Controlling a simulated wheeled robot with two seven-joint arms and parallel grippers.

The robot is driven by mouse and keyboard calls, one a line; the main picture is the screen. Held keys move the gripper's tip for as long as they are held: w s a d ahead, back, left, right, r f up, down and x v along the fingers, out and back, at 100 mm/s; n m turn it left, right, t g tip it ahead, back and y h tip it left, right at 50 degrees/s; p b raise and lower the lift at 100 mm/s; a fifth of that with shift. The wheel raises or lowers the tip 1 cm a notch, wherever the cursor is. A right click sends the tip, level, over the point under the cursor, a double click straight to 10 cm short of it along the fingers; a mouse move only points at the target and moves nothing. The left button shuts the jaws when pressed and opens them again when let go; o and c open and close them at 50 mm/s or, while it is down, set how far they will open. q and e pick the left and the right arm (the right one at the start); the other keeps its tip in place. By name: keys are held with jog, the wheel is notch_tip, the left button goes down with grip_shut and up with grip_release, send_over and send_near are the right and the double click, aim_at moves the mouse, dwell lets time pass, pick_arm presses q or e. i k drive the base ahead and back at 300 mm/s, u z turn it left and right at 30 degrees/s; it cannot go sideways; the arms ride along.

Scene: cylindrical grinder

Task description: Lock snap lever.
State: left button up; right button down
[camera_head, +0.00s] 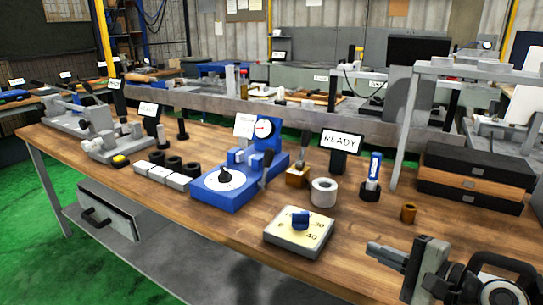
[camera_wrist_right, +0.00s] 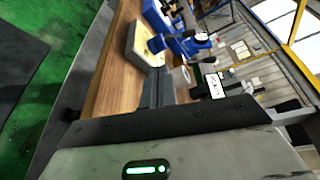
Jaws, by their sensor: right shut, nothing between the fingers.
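A blue fixture (camera_head: 228,187) with a round white dial face and an upright dial gauge (camera_head: 264,128) stands mid-bench. A dark lever (camera_head: 267,172) rises at a tilt on its right side; I take this as the snap lever, and I cannot tell whether it is locked. The blue fixture also shows in the right wrist view (camera_wrist_right: 194,42), near its top. My right gripper (camera_head: 385,253) is at the bench's front right, well apart from the fixture, shut and empty. Its fingers (camera_wrist_right: 158,86) show in the right wrist view. My left gripper is not in view.
A cream timer box (camera_head: 298,233) with a blue knob lies between my right gripper and the fixture. A white ring (camera_head: 323,192), a READY sign (camera_head: 340,142) and a blue-handled tool (camera_head: 373,172) stand behind it. Bare wood lies in front.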

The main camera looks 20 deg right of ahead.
aim_at(269, 155)
jog(key=i, duration=1.15)
